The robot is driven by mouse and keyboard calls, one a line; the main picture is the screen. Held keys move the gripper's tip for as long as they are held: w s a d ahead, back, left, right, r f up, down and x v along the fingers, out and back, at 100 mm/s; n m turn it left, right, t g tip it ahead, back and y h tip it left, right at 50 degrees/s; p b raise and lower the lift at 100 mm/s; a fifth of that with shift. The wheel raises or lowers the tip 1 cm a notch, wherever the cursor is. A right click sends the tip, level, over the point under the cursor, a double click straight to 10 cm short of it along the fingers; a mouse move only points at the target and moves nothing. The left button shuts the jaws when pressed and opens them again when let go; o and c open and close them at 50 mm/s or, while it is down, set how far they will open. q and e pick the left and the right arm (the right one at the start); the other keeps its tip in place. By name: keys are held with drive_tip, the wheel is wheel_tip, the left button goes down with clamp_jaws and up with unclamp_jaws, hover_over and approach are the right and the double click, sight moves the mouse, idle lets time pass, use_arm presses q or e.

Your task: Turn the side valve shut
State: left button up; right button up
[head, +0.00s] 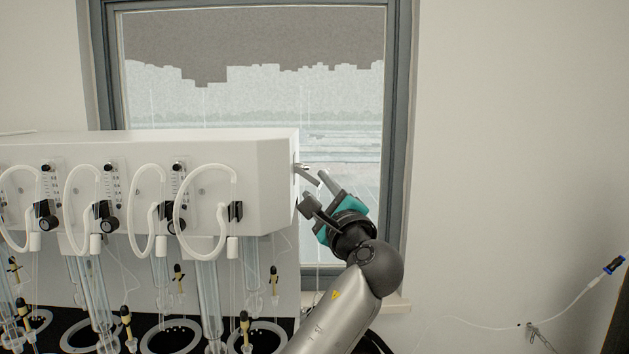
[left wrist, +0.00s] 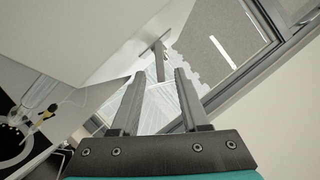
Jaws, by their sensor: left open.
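The side valve (head: 302,170) is a small grey metal handle on the right end wall of the white distiller housing (head: 266,190). In the left wrist view, the valve (left wrist: 157,53) shows as a T-shaped handle with a crossbar and a stem. My left gripper (head: 313,187) is open at the right end of the housing, close to the valve. In the left wrist view, the valve appears between and just beyond the tips of the open left gripper (left wrist: 159,73). I cannot tell whether they touch. My right gripper is not in view.
Several white hoses (head: 222,215), black knobs (head: 109,224) and glass tubes (head: 208,300) line the housing's front, left of my arm. A window (head: 345,120) lies behind. The wall on the right is mostly bare, with a cable and a blue-black connector (head: 613,264).

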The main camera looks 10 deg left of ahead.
sight(307, 176)
use_arm(q)
drive_tip(key=shift+x, duration=1.3)
clamp_jaws()
